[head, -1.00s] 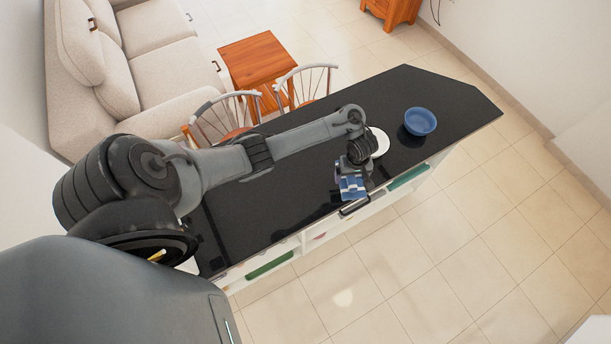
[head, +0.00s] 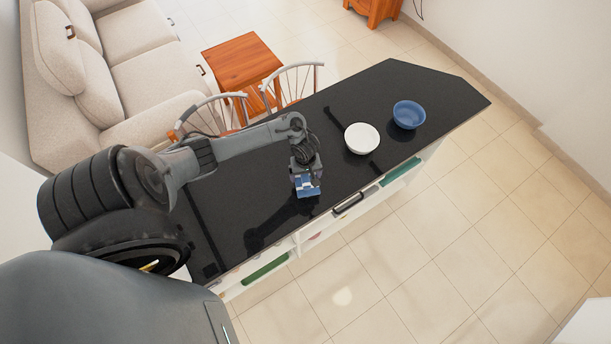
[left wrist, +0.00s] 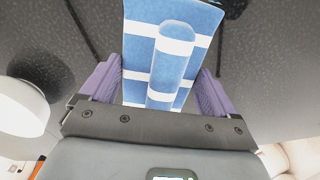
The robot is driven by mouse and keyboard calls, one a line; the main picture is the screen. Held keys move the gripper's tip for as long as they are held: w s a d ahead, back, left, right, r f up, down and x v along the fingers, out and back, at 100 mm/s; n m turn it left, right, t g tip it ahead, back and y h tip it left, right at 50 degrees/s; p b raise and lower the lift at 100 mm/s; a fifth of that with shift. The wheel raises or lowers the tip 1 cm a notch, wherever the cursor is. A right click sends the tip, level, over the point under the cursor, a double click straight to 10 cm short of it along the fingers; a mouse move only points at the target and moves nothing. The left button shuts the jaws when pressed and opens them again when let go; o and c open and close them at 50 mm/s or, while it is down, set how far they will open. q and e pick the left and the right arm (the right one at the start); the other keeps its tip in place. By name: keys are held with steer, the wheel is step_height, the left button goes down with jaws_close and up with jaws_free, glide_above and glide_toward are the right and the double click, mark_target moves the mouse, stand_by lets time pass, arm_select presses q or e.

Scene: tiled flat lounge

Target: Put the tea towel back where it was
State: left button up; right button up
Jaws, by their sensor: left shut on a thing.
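The tea towel (head: 307,187) is blue with white stripes. My left gripper (head: 305,179) is shut on it and holds it over the black counter (head: 262,185), near the counter's front edge. In the left wrist view the folded towel (left wrist: 170,65) sits between the two purple fingers of the left gripper (left wrist: 160,88). I cannot tell from these views how high it is above the counter. My right gripper is not in view.
A white bowl (head: 362,138) and a blue bowl (head: 409,114) stand on the counter to the right of my left gripper. Two spindle-back chairs (head: 295,80) stand behind the counter. The counter's left part is clear apart from my arm above it.

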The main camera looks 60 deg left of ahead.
mark_target(306, 179)
arm_select(q)
step_height(306, 179, down, 4)
steer(key=shift+r+b, duration=0.1)
steer(key=shift+b, duration=0.5)
steer(key=o, duration=0.8)
steer(key=shift+f, duration=0.2)
steer(key=shift+r, duration=0.1)
